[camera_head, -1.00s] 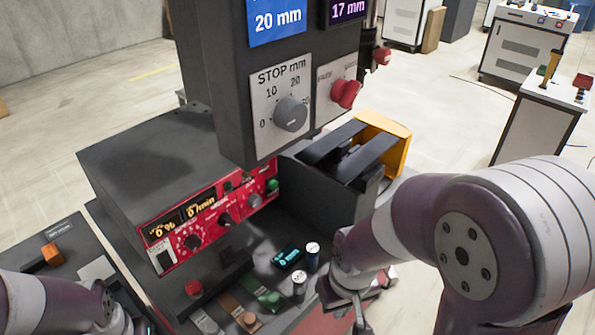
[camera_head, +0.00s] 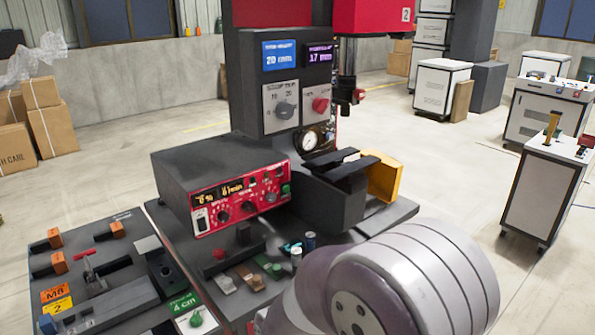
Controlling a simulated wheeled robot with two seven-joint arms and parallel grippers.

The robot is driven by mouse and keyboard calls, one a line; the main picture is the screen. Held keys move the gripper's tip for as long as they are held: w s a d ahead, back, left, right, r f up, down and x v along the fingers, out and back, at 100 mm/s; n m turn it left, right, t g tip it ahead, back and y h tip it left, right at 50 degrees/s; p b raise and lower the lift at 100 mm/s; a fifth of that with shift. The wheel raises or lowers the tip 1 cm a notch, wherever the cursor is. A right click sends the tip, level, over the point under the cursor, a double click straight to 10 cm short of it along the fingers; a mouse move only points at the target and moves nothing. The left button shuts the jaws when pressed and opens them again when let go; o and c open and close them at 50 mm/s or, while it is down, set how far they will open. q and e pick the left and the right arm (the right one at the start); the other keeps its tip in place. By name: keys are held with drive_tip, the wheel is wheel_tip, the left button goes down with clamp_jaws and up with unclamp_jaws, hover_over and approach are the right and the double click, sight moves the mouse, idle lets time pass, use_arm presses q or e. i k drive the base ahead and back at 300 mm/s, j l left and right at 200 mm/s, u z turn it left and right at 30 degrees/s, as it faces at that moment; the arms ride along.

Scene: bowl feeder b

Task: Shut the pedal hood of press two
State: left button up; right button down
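A press with a red head marked 2 (camera_head: 385,18) stands at the centre back. A yellow open-sided cover (camera_head: 386,178) sits at the right of its dark twin-bar fixture (camera_head: 338,164); I cannot tell whether this is the pedal hood. No pedal is clearly visible. My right arm (camera_head: 400,290) fills the lower right, and its gripper is hidden or out of frame. My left gripper is out of frame.
A red control panel (camera_head: 240,200) faces left of the fixture. Small cylinders (camera_head: 310,241) stand on the press base. A lever console (camera_head: 90,270) is at lower left. A white cabinet (camera_head: 540,190) stands at right, with open floor (camera_head: 455,165) between.

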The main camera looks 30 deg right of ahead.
sight(384, 177)
drive_tip(key=i+l+u, duration=0.2)
drive_tip(key=l+u, duration=0.15)
drive_tip(key=l, duration=1.15)
drive_tip(key=l+u, duration=0.4)
drive_tip(key=l, duration=2.95)
drive_tip(key=k+l, duration=0.15)
drive_tip(key=l, duration=1.7)
drive_tip(key=i+l+u, duration=0.1)
drive_tip(key=i+l, duration=0.1)
drive_tip(key=l, duration=0.1)
